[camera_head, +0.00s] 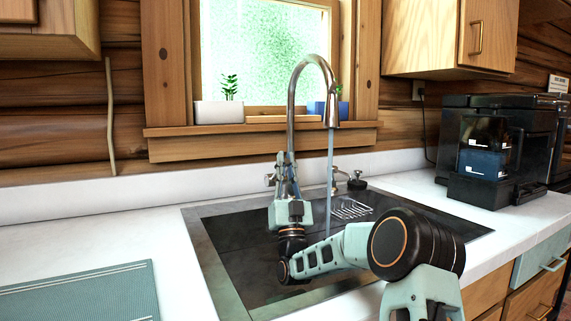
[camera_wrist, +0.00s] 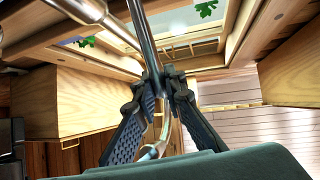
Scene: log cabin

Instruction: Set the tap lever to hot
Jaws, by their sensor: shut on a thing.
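The chrome tap (camera_head: 291,110) rises in a tall gooseneck behind the sink, with water running from its spout. My gripper (camera_head: 287,165) is in front of the tap's lower column and partly hides it. The wrist view shows my gripper (camera_wrist: 163,82) with its dark fingers closed together at the metal tap column (camera_wrist: 145,35), touching it. A small chrome part (camera_wrist: 152,152) shows between and below the fingers. A small metal knob (camera_head: 270,180) shows just left of the gripper. I cannot tell which part is the lever, or its setting.
The dark sink (camera_head: 235,235) lies under my arm, with a wire rack (camera_head: 350,208) at its right. A window sill (camera_head: 265,140) with a white planter (camera_head: 219,112) is behind the tap. A black coffee machine (camera_head: 490,150) stands right. The left counter holds a green mat (camera_head: 85,295).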

